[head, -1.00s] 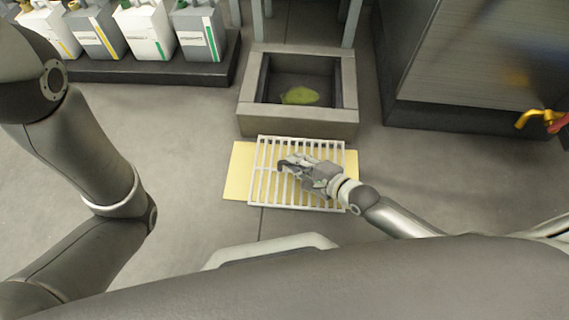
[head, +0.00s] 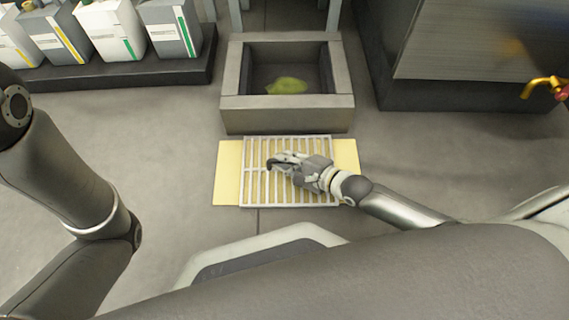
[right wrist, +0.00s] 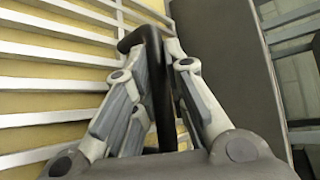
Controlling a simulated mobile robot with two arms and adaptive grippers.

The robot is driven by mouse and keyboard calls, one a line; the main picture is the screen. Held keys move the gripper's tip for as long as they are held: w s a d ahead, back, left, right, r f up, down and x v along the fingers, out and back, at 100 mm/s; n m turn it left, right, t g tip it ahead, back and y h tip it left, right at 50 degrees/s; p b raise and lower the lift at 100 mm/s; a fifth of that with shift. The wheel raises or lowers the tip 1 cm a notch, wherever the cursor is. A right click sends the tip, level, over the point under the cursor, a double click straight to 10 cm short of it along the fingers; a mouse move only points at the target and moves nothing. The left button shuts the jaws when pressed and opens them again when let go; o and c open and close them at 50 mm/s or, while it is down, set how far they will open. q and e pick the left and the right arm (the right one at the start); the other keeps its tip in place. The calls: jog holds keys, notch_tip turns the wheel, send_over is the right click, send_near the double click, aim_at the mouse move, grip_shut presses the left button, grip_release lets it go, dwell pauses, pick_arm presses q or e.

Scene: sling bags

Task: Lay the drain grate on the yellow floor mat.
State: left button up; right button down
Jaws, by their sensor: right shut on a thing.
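The drain grate (head: 257,188) is a pale slatted rectangle over the yellow floor mat (head: 228,172). Yellow shows at its left and right sides and between the bars. In the head view I cannot tell whether it rests on the mat or hangs just above it. My right gripper (head: 274,164) is over the middle of the grate. In the right wrist view its fingers (right wrist: 157,50) are closed around a dark handle (right wrist: 158,90), with the grate's bars (right wrist: 50,85) beside it. My left arm shows at the left, but its gripper is out of view.
A raised stone basin (head: 288,115) with a green leaf-like thing (head: 287,86) inside stands just behind the mat. Several canisters (head: 110,28) stand on a dark plinth (head: 120,73) at the back left. A large metal unit (head: 470,50) stands at the right. Floor left of the mat is clear.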

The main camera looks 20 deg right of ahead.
jog(key=shift+r, duration=0.15)
jog(key=c, duration=1.9)
grip_release()
jog(key=shift+f, duration=0.25)
jog(key=o, duration=0.4)
jog(key=shift+o, duration=0.2)
jog(key=shift+r, duration=0.2)
jog(key=p+v, duration=0.7)
jog(key=v, duration=0.4)
jog(key=shift+w+r, duration=0.1)
jog(key=shift+w, duration=0.05)
jog(key=shift+s+d+r+p, duration=0.1)
jog(key=shift+s+d+p, duration=0.25)
jog(key=shift+s, duration=0.1)
